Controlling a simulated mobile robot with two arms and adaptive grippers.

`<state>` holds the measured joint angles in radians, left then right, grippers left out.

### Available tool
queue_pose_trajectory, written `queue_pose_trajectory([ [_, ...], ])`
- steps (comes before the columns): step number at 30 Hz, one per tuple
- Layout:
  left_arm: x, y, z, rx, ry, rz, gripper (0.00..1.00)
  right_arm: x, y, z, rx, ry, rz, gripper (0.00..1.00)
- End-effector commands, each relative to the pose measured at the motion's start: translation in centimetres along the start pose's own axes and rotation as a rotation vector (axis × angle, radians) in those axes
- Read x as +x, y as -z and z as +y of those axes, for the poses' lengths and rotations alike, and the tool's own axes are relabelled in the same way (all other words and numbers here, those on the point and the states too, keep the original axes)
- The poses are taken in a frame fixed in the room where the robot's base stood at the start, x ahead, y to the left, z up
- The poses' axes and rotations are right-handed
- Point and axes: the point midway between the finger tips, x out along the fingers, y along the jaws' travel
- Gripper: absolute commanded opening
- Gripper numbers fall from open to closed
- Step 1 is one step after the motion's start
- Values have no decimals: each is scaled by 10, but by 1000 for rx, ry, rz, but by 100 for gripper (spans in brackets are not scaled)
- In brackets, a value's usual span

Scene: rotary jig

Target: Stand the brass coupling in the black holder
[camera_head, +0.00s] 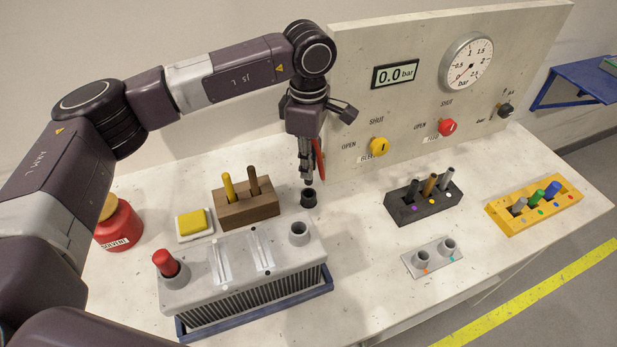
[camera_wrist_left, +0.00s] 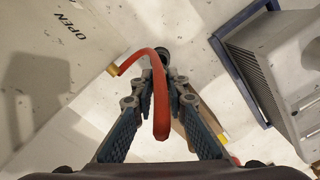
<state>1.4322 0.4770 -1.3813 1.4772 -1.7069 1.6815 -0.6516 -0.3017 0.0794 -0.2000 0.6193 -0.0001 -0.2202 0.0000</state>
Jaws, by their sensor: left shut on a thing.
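My left gripper (camera_head: 307,178) points down, its fingers closed, just above a small black round holder (camera_head: 308,197) on the table. A curved red hose (camera_head: 319,158) is at the fingers. In the left wrist view the hose (camera_wrist_left: 158,95) passes in front of the closed fingers (camera_wrist_left: 160,84) and bends left to a brass-coloured end (camera_wrist_left: 112,70), the brass coupling as far as I can tell. That end is clear of the fingers. The exact grip point is hidden behind the hose. The black holder (camera_wrist_left: 163,52) shows beyond the fingertips. My right gripper is not in view.
A gauge panel (camera_head: 400,125) stands close behind and right of the gripper. A grey finned block (camera_head: 245,265) in a blue tray lies in front, and a wooden rack (camera_head: 246,210) to the left. A black rack (camera_head: 408,214) with rods stands right. Table between is clear.

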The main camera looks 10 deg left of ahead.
Motion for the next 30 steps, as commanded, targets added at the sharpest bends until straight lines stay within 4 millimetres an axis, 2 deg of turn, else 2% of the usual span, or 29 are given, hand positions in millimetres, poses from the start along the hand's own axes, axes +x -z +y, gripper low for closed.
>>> queue_pose_trajectory([
  [3, 15, 0, 0, 0, 1, 0, 0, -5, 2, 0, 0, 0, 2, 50],
  [10, 32, 0, 0, 1, 2, 1, 0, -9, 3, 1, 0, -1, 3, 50],
  [16, 60, 0, 0, 0, 1, 0, 0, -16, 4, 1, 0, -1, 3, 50],
  [28, 68, 0, 0, 1, -1, 0, 0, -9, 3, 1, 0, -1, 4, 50],
  [29, 66, 0, 0, 1, -1, 0, 17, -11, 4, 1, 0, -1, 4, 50],
  [30, 66, 0, 0, 1, -1, 0, 21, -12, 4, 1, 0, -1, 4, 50],
])
